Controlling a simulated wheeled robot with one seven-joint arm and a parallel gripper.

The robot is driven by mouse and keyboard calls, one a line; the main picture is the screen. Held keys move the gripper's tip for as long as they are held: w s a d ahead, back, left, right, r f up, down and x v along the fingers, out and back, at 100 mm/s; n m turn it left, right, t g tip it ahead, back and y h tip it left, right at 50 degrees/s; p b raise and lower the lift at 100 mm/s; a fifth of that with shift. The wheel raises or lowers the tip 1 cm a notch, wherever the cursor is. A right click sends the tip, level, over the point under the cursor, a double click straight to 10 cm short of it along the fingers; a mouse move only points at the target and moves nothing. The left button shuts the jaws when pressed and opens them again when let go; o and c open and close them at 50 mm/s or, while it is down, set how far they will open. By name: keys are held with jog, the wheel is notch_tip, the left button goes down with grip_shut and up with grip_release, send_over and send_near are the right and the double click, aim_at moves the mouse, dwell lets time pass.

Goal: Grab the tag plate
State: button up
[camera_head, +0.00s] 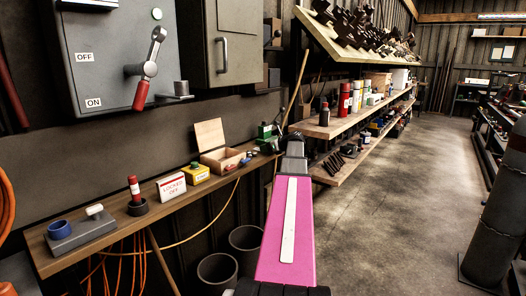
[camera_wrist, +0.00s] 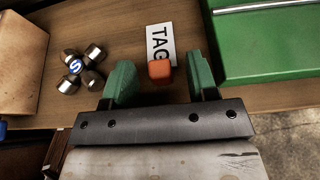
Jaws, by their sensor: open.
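The tag plate (camera_wrist: 160,40) is a white plate with black letters "TAG", lying on the wooden bench in the wrist view. An orange block (camera_wrist: 160,71) covers its lower end; I cannot tell whether the two are joined. My gripper (camera_wrist: 160,76) is open, with one green finger to the left of the orange block and one to the right. Neither finger appears to touch the block or plate. In the head view my gripper (camera_head: 293,142) is at the far end of the bench, and I cannot make out the tag plate there.
A green metal body (camera_wrist: 265,45) stands close to the right finger. A cluster of dark knobs with a blue "S" centre (camera_wrist: 75,67) lies left of the gripper. A wooden box (camera_head: 222,158) with a raised lid stands on the bench (camera_head: 120,228). Shelves (camera_head: 345,122) stand beyond.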

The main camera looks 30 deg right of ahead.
grip_shut()
jog(key=shift+r, duration=0.15)
